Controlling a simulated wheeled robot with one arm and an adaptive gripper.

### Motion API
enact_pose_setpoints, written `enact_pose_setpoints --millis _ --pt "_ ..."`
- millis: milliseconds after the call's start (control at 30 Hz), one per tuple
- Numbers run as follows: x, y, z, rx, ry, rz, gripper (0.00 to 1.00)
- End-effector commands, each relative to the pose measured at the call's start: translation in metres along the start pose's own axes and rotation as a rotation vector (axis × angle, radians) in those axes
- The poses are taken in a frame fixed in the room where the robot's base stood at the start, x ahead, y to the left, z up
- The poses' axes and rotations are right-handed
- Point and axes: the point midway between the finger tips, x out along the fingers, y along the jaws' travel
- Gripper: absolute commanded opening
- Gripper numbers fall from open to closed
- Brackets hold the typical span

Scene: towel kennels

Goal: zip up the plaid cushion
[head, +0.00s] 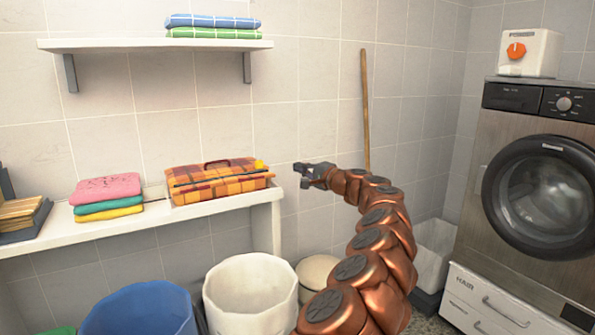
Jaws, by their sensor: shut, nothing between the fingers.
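The plaid cushion (215,184) is orange, yellow and dark red. It lies at the right end of the low white shelf (245,199) along the back wall. A dark reddish handle shows on its top, and a small yellow tab (260,165) sits at its right end. A thin line runs along its upper side; I cannot tell whether it is the zip or how far it is closed. My gripper (299,172) is to the right of the cushion, apart from it, pointing left toward the yellow tab. It is shut and empty.
A wall shelf (155,44) with folded towels hangs above. A blue bin (140,310) and a white bin (251,290) stand below. A washing machine (540,190) is at the right. A wooden pole (365,110) leans behind my arm.

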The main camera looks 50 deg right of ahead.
Motion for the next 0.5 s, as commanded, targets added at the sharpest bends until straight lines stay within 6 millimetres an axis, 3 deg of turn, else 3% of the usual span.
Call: enact_pose_setpoints --millis 500 --pt "0.038 0.001 0.002 -0.003 -0.004 0.003 0.00"
